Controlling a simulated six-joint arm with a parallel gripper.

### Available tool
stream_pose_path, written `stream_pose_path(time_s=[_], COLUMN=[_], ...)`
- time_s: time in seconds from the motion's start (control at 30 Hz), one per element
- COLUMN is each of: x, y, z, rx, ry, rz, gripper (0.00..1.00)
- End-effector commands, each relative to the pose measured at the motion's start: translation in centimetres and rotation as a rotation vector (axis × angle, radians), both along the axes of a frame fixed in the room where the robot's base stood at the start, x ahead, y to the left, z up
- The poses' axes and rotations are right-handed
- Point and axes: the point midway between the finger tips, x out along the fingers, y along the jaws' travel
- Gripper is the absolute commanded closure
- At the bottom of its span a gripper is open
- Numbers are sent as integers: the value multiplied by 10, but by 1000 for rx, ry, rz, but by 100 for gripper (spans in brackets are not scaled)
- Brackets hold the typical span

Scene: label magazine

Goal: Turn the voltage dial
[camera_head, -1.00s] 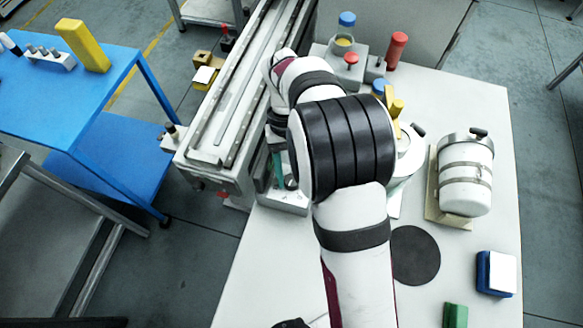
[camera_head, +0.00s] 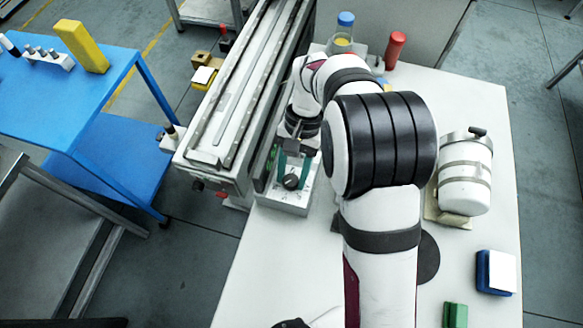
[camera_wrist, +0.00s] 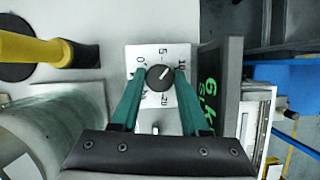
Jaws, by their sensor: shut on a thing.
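The voltage dial (camera_wrist: 159,77) is a round dark knob on a light plate with a printed scale. The wrist view shows 0, 5, 10 and 20 around it. Its white pointer line slants to the upper right, between 5 and 10. My gripper (camera_wrist: 160,73) has its teal fingers on the left and right sides of the knob and is shut on it. In the head view the dial (camera_head: 291,182) sits on the grey box (camera_head: 283,200) beside the rail, with my gripper (camera_head: 293,172) at it.
A dark panel with green writing (camera_wrist: 210,94) stands close right of the dial in the wrist view. The long metal rail (camera_head: 231,90) runs left of the box. A white canister (camera_head: 465,180), red cylinder (camera_head: 396,48) and blue-capped bottle (camera_head: 343,35) stand on the white table.

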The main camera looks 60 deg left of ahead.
Motion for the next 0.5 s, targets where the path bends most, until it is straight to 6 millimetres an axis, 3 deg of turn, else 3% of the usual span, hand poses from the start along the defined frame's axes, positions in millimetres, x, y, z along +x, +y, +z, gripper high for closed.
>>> stream_pose_path(time_s=[0.5], x=[1], y=[-2], z=[1], rx=[1], ry=[-1], rz=[-326], gripper=[100])
